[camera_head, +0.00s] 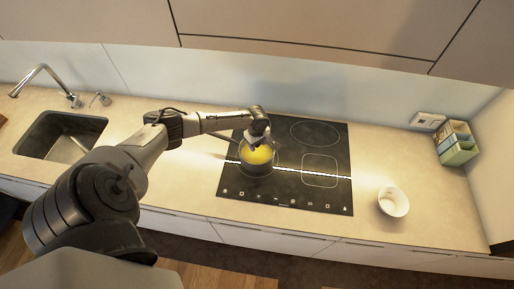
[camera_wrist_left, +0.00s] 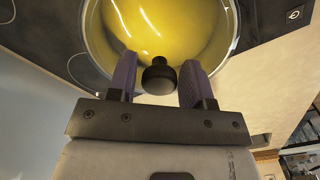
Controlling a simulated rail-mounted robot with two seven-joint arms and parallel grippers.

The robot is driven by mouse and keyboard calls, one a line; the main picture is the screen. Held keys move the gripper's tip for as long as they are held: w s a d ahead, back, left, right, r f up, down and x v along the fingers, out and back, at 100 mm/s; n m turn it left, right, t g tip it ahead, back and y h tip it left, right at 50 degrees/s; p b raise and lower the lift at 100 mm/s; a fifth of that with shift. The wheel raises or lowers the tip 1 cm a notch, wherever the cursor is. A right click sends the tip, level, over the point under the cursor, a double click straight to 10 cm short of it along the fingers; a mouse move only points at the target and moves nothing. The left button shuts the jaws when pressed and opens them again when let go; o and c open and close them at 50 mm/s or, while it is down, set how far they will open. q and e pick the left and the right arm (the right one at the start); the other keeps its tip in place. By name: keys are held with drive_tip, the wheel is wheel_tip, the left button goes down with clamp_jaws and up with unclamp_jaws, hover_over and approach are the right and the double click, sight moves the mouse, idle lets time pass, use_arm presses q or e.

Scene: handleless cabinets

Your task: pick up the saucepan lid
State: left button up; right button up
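The saucepan (camera_head: 257,171) stands on the left part of the black cooktop, with something yellow showing in it. In the left wrist view, the saucepan lid (camera_wrist_left: 165,25) looks like clear glass with a metal rim over the yellow, and has a round black knob (camera_wrist_left: 158,77). My left gripper (camera_head: 254,142) is above the saucepan. In the wrist view its purple-grey fingers (camera_wrist_left: 158,72) are apart, one on each side of the knob, with no clear grip on it. The gripper partly hides the lid in the head view. My right gripper does not show.
The cooktop (camera_head: 325,192) is otherwise clear. A white bowl (camera_head: 393,202) stands to its right, and a green box (camera_head: 457,146) is in the far right corner. A sink (camera_head: 35,135) with a tap (camera_head: 42,72) lies at left. Upper cabinets (camera_head: 300,22) overhang the back.

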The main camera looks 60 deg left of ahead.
use_arm(q)
drive_tip(key=c, duration=0.7)
drive_tip(key=shift+c, duration=0.3)
drive_tip(key=shift+r, duration=0.15)
